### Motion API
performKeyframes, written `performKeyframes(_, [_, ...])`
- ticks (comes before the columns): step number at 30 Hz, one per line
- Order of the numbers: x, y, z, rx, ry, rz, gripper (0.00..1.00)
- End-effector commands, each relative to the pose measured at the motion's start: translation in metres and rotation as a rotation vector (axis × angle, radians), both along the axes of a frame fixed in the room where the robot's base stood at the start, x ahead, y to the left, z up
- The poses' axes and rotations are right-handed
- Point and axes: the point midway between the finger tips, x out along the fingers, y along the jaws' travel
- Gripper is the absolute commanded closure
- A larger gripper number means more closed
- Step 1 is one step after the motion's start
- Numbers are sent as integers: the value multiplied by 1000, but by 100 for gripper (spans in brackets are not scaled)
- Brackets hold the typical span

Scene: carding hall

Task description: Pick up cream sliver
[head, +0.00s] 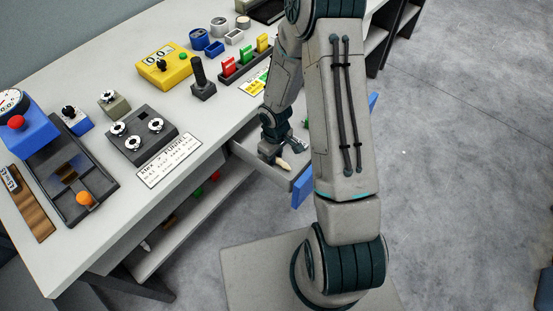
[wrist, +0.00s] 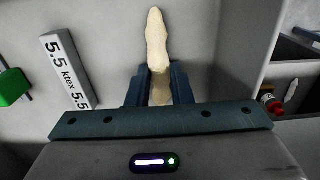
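The cream sliver (wrist: 156,45) is a pale, rounded, elongated piece with a narrow tip. It lies in an open drawer (head: 247,154) at the bench's front, and its end also shows in the head view (head: 283,163). My gripper (wrist: 160,88) is down in the drawer with its two dark fingers on either side of the sliver's near part. The sliver fills the gap between them, so the gripper looks shut on it. In the head view my gripper (head: 276,154) is partly hidden by its own wrist. I cannot tell whether the sliver is clear of the drawer floor.
A white block marked "5.5 ktex" (wrist: 66,70) and a green piece (wrist: 12,86) lie left of the sliver. The drawer wall (wrist: 234,60) rises close on the right. The bench top (head: 223,104) holds a yellow counter box (head: 164,66), a joystick (head: 201,80) and other devices.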

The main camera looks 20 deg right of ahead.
Motion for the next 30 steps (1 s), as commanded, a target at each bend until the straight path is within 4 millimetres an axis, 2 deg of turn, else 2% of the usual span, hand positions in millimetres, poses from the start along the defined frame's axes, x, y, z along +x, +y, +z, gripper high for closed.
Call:
performKeyframes(10, [0, 0, 1, 0, 0, 0, 100])
performKeyframes(14, [0, 0, 10, 0, -1, -1, 100])
performKeyframes(24, [1, -1, 70, -1, -4, -2, 100])
performKeyframes(30, [0, -1, 94, -2, -1, -1, 100])
